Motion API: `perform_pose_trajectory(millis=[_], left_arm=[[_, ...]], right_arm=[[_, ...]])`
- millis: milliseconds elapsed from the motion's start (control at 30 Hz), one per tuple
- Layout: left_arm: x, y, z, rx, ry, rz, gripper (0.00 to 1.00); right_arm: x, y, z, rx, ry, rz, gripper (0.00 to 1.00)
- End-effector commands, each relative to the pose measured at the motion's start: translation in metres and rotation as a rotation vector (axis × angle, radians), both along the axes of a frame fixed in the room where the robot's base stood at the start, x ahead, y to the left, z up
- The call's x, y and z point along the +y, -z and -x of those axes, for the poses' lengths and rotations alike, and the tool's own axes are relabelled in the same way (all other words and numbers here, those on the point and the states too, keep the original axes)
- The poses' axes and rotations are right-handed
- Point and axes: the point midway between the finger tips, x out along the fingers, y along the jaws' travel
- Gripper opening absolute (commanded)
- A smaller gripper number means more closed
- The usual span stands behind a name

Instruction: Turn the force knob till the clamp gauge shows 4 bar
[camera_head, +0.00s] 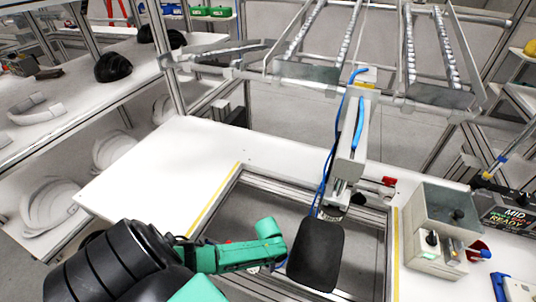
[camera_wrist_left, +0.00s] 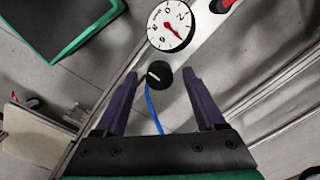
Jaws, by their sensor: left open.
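In the left wrist view, a white round gauge (camera_wrist_left: 170,25) with a red needle sits at the top. Its needle points to the lower right; the small, tilted numbers are too unclear for an exact reading. Below it is the black force knob (camera_wrist_left: 158,76) with a pale mark line. My left gripper (camera_wrist_left: 158,73) is open, its two dark fingers on either side of the knob; I cannot tell whether they touch it. In the head view, my green left arm reaches the clamp station, and its fingers cannot be made out. My right gripper is not in view.
The clamp column (camera_head: 352,140) with blue hoses stands behind a dark pad (camera_head: 316,252). The white table (camera_head: 165,170) is clear at left. Metal rails (camera_head: 320,75) hang above.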

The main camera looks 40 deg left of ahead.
Motion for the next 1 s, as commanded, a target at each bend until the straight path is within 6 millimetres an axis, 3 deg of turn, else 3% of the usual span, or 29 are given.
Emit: perform_pose_trajectory(millis=[167, 600, 767, 1000], left_arm=[[0.000, -0.015, 0.000, -0.002, 0.001, 0.001, 0.72], [0.000, -0.129, 0.000, -0.001, 0.001, 0.000, 0.72], [0.000, -0.145, 0.000, 0.000, 0.001, -0.001, 0.72], [0.000, -0.146, 0.000, 0.000, 0.000, 0.000, 0.72]], right_arm=[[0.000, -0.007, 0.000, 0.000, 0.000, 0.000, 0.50], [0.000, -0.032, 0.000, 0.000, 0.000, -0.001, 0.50], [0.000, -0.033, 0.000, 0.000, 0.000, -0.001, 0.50], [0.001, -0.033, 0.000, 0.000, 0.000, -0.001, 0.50]])
